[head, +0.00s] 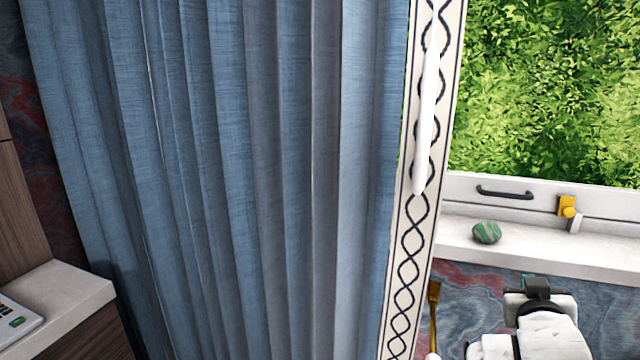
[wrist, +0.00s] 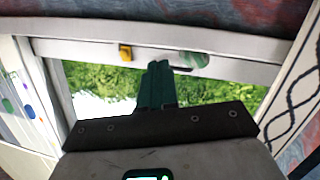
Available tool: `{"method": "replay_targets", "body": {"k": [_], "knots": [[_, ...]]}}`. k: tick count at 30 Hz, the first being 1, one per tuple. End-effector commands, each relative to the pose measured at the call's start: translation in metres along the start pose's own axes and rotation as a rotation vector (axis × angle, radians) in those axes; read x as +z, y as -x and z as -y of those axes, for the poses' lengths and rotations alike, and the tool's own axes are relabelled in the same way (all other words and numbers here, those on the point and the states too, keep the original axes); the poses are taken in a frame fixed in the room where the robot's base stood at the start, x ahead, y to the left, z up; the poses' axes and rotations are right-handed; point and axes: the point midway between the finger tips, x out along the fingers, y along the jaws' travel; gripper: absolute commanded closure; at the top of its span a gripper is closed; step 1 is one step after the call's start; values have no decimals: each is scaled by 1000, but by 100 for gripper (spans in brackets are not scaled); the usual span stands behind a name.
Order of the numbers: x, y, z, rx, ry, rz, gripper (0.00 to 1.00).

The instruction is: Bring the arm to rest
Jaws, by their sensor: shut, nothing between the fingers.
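My gripper (wrist: 160,68) shows in the wrist view, its dark green fingers shut together with nothing between them. It points toward the window and sill, which appear upside down there. In the head view my white arm is at the bottom right, in front of the window wall. The fingers cannot be made out clearly in that view.
A blue curtain (head: 270,180) fills the middle, with a patterned white trim (head: 406,250) and a white rod (head: 427,120) beside it. A green striped stone (head: 486,232) and a yellow object (head: 568,207) are at the window sill (head: 540,258). A white counter (head: 70,290) stands at left.

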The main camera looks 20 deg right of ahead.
Motion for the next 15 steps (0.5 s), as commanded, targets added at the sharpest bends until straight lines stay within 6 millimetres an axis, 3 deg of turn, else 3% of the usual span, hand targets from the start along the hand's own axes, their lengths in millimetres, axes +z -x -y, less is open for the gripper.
{"method": "replay_targets", "body": {"k": [8, 11, 15], "knots": [[71, 21, 28, -116, 58, 178, 100], [106, 36, 41, -175, 88, 270, 100], [174, 75, 60, -290, 154, 455, 100]]}}
